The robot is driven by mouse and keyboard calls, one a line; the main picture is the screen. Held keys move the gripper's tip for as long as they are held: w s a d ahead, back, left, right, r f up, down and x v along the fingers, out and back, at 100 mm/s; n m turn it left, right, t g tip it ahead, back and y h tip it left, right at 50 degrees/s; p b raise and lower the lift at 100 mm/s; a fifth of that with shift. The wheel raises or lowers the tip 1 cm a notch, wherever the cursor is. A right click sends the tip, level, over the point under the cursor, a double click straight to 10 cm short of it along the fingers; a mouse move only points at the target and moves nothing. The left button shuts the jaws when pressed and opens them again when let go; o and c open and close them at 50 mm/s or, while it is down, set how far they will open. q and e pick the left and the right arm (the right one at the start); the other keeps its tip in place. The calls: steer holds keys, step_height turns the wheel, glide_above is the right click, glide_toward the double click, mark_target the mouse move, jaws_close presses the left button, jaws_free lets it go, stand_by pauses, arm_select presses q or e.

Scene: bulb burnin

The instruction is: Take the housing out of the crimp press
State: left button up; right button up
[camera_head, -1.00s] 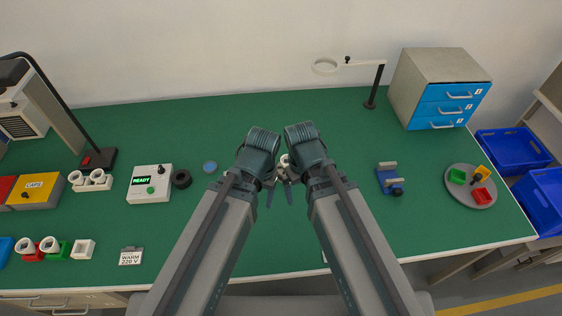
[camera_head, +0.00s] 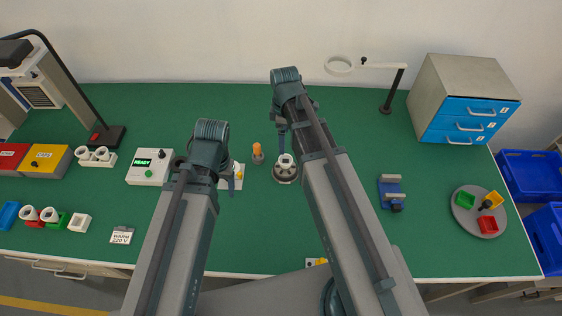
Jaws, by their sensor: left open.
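A round grey fixture (camera_head: 286,177), which looks like the crimp press, stands at the middle of the green bench. A small white part (camera_head: 286,160), which looks like the housing, sits upright in its centre. My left gripper (camera_head: 231,184) is open, left of the fixture and apart from it, above a small white plate (camera_head: 238,170) with a yellow spot. My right gripper (camera_head: 281,132) is above and behind the fixture; whether its fingers are open is unclear. My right forearm passes close along the fixture's right side in the picture.
An orange-topped peg (camera_head: 257,150) stands between my grippers. A READY box (camera_head: 150,167) and white sockets (camera_head: 96,157) are at left. A blue clamp (camera_head: 391,190), a round grey tray (camera_head: 478,225) and a drawer cabinet (camera_head: 465,98) are at right. The bench's back middle is clear.

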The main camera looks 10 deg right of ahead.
steer(key=b, duration=0.9)
glide_above(286, 160)
steer(key=s+a, duration=0.1)
step_height(286, 160, down, 9)
steer(key=shift+r, duration=0.1)
arm_select(q)
step_height(286, 160, down, 14)
steer(key=b, duration=0.5)
arm_select(e)
steer(key=f, duration=0.5)
steer(key=shift+d+f, duration=0.1)
steer(key=shift+d, duration=0.25)
arm_select(q)
steer(key=shift+r, duration=0.1)
